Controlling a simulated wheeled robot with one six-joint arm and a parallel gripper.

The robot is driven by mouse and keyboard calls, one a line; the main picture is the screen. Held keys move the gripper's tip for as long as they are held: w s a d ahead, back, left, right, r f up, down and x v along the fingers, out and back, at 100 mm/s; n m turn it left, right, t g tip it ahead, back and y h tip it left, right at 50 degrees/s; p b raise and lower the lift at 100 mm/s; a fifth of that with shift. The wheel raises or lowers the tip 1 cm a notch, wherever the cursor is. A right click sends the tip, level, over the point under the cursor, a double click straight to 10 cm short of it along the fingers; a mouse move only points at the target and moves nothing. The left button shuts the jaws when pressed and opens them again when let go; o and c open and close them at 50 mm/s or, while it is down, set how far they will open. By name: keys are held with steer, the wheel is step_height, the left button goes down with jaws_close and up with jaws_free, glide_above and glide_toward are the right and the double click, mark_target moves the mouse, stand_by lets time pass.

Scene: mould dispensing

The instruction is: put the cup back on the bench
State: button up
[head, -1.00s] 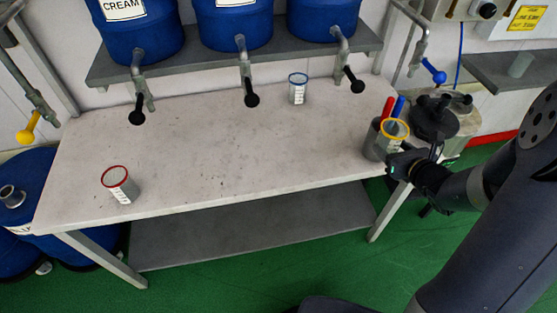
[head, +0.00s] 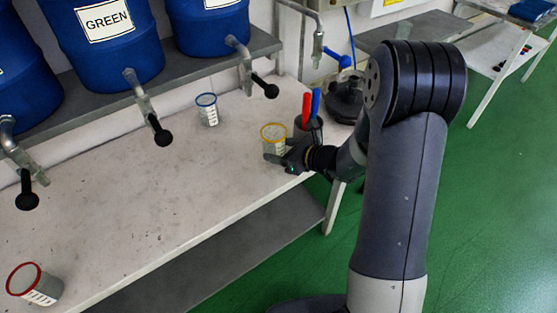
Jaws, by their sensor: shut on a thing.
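The yellow-rimmed cup (head: 273,140) is a clear measuring cup with white markings, upright at the right end of the bench (head: 150,200). My gripper (head: 284,160) is shut on it from the right, its fingers at the cup's side. The cup appears at or just above the bench top; I cannot tell whether its base touches. A blue-rimmed cup (head: 208,115) stands farther back on the bench. A red-rimmed cup (head: 38,287) stands at the front left.
A dark holder with red and blue handles (head: 311,108) stands just right of the held cup. The bench middle is clear. A second table (head: 500,55) stands at the far right.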

steer(key=shift+f, duration=2)
steer(key=shift+f+b, duration=0.1)
steer(key=shift+b, duration=0.2)
steer(key=shift+f, duration=0.15)
steer(key=o, duration=1.1)
steer(key=shift+r, duration=0.2)
steer(key=shift+d+r, duration=0.1)
steer(key=shift+r, duration=0.1)
steer(key=v, duration=1.1)
steer(key=shift+s+d+r, duration=0.1)
steer(key=shift+s+d, duration=0.15)
steer(key=shift+s, duration=0.1)
